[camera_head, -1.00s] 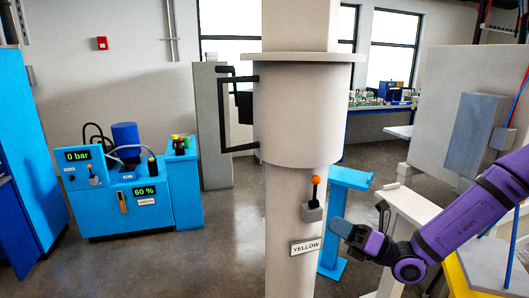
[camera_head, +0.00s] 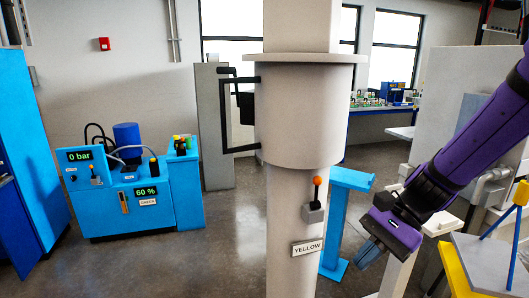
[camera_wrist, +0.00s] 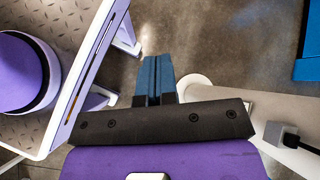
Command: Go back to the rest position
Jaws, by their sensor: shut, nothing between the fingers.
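My gripper (camera_head: 369,252) is at the lower right of the head view, on my purple arm, with its blue fingers pointing down and to the left. In the wrist view my gripper (camera_wrist: 154,72) shows its two blue fingers pressed side by side, shut and empty. It hangs in free air to the right of the grey column (camera_head: 282,215), apart from it. The lever (camera_head: 315,195) with an orange knob on the column stands upright, above a YELLOW label (camera_head: 306,247).
A blue stand (camera_head: 345,205) stands behind the column, near my gripper. A blue console (camera_head: 120,195) at left reads 0 bar and 60 %. A yellow-edged grey platform (camera_head: 490,262) is at the lower right. Open floor (camera_head: 215,235) lies between console and column.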

